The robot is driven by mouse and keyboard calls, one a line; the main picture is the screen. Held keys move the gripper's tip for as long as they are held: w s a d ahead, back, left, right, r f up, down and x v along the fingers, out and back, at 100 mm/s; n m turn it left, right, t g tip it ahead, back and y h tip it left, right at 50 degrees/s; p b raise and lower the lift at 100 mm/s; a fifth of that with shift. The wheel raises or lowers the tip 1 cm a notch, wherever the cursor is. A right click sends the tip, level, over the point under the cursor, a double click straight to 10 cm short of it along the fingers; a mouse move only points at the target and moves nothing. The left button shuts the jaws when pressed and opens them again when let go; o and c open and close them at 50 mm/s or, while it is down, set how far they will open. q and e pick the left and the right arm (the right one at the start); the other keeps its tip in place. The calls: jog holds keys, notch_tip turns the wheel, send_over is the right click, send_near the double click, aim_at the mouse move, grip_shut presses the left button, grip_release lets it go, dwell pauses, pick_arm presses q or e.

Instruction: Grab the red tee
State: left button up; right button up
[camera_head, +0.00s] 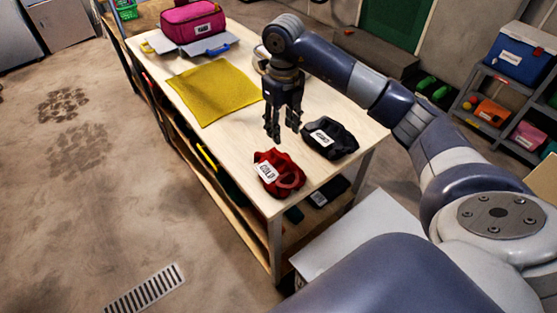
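The red tee (288,178) lies crumpled near the front end of the wooden table (317,177), with a white label reading "COLD" on its left side. My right gripper (284,136) points down above the table, just behind the red tee. Its fingers are apart with a gap between them, and nothing shows in it. The fingertips look close to the tee, but I cannot tell their exact height. My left gripper is not in view.
A dark crumpled garment (335,141) with a white label lies right of my gripper. A yellow cloth (215,92) lies flat behind it to the left. A pink bag (192,22) stands at the far end. A shelf (480,88) with bins is at the right.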

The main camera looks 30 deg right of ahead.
aim_at(282, 155)
jog(key=shift+s+a+f, duration=0.5)
jog(key=shift+s+f, duration=0.2)
jog(key=shift+f, duration=0.2)
notch_tip(282, 155, down, 2)
jog(key=shift+p, duration=0.75)
notch_tip(282, 155, down, 3)
jog(key=shift+d+r+p, duration=0.1)
jog(key=shift+r+p, duration=0.05)
jog(key=shift+p, duration=0.6)
jog(key=shift+f, duration=0.85)
jog(key=shift+w+f, duration=0.1)
jog(key=shift+c, duration=0.6)
grip_shut()
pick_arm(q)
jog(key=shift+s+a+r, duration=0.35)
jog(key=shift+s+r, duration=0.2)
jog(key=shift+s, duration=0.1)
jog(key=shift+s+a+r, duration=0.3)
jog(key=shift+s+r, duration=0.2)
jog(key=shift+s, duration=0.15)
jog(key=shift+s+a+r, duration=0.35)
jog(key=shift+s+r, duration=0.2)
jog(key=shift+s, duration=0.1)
